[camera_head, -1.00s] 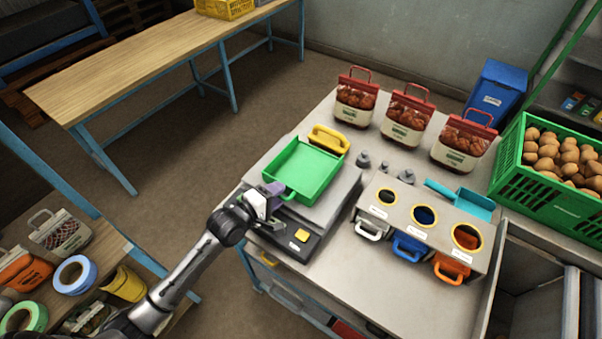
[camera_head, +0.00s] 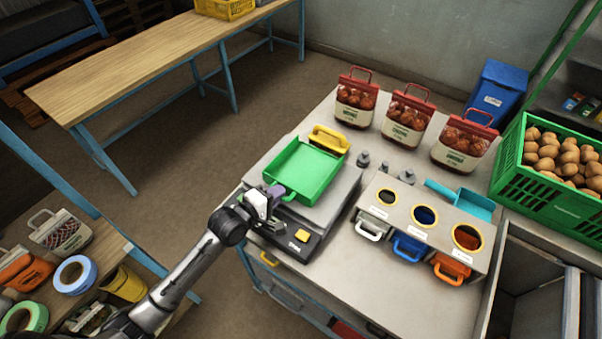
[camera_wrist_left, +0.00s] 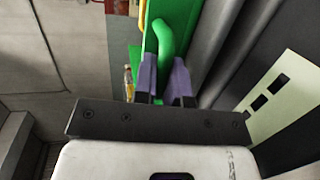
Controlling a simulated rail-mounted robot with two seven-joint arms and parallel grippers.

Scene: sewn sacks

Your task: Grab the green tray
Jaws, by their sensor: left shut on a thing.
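The green tray (camera_head: 303,171) lies on the grey scale (camera_head: 322,206) at the left of the grey table. Its loop handle (camera_wrist_left: 166,45) points toward my left arm. My left gripper (camera_head: 274,191) is at this handle, and its purple fingers (camera_wrist_left: 165,78) are closed around it in the left wrist view. The fingertips partly hide the handle in the head view. My right gripper is not in view.
Small grey weights (camera_head: 384,167) and a grey box with three round openings (camera_head: 420,228) stand to the right. Red-topped sacks (camera_head: 407,115) and a green crate of potatoes (camera_head: 549,170) stand farther back.

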